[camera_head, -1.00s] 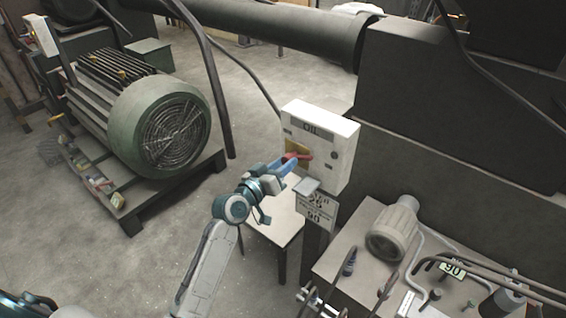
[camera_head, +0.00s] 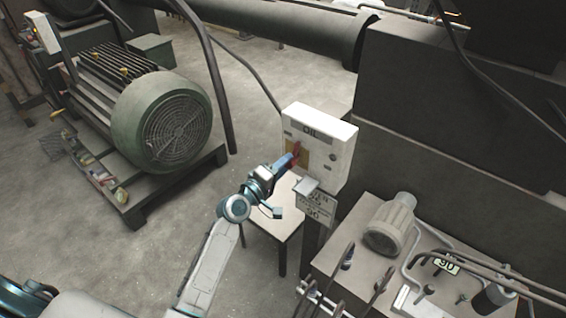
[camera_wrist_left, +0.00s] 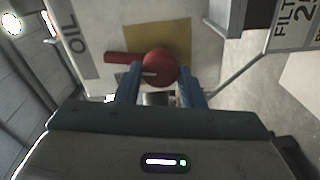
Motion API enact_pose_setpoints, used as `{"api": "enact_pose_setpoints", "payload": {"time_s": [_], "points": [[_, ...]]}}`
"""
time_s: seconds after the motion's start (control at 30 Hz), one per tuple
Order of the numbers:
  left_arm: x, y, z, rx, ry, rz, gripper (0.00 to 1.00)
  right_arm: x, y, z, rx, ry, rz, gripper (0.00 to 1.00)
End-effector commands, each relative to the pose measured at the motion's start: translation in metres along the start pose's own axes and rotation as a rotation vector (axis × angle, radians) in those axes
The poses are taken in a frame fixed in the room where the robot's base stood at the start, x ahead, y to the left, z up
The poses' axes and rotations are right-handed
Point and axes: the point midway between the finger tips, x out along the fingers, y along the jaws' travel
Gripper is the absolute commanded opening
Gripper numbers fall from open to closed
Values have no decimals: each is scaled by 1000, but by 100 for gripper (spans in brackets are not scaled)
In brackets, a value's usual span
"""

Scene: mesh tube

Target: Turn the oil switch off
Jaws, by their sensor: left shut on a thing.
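The white oil switch box (camera_head: 335,150), marked OIL, stands upright on a post. Its red switch handle (camera_head: 296,148) is on a yellow plate on the front face and points roughly upward, toward the OIL label. In the left wrist view the red handle (camera_wrist_left: 122,58) runs from its round red knob (camera_wrist_left: 160,66) toward the OIL label (camera_wrist_left: 72,33). My left gripper (camera_head: 291,160) is at the switch, its blue fingers on either side of the knob and shut on it. The fingers partly hide the knob in the head view. My right gripper is out of view.
A small tilted plate and a label sign (camera_head: 316,206) hang just below the box. A bench with a motor (camera_head: 391,226) and bent pipes stands at the right. A large green motor (camera_head: 165,125) is at the left. Open floor lies between.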

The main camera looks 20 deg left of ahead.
Motion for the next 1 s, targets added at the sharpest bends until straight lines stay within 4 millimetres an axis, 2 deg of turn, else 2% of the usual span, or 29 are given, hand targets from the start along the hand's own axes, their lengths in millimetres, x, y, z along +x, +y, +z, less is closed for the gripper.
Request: {"api": "enact_pose_setpoints", "payload": {"time_s": [0.4, 0.97, 1.0], "points": [[0, -1, 0, -191, -1, -2, 13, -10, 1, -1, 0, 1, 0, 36], [0, -2, 1, -219, -1, -2, 13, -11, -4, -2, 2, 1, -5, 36], [0, -2, 1, -219, -1, -2, 41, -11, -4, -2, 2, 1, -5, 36]]}}
